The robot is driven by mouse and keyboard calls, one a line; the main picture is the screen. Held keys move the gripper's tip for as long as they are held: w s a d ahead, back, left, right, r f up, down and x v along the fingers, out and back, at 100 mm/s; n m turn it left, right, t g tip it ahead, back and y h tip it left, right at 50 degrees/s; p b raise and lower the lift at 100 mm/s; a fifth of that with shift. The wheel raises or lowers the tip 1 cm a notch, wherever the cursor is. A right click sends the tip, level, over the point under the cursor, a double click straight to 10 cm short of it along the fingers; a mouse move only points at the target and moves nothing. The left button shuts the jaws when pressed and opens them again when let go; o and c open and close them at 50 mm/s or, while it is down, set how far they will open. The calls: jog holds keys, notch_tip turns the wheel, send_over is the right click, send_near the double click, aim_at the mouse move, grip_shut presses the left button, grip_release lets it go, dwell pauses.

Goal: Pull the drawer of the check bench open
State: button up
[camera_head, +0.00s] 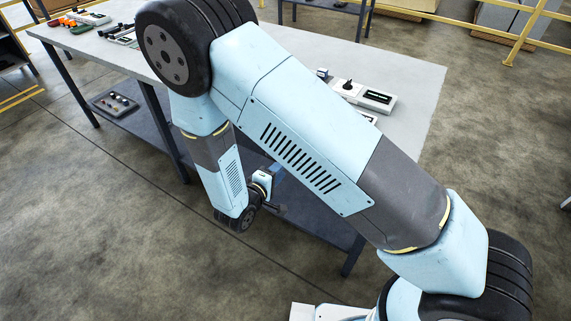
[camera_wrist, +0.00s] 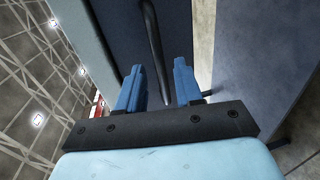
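The check bench (camera_head: 415,105) has a pale grey top, dark legs and a lower shelf. In the wrist view, a dark blue panel (camera_wrist: 120,40), which looks like the drawer front, stands ahead of my gripper. A black bar handle (camera_wrist: 152,40) runs along it and passes between my two blue fingers in the picture. My gripper (camera_wrist: 157,75) is open, with a clear gap on both sides of the bar; I see no contact. In the head view, my gripper (camera_head: 272,190) is small, near the bench's front side. My arm hides the drawer there.
A device with a dark display (camera_head: 376,98) stands on the bench top. More small devices (camera_head: 85,18) are at the far left end. A dark panel with knobs (camera_head: 114,103) lies on the lower shelf (camera_head: 320,215). The floor in front is clear.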

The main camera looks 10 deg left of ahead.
jog(key=shift+x, duration=2.4)
grip_shut()
jog(key=shift+s, duration=0.1)
jog(key=shift+a, duration=0.15)
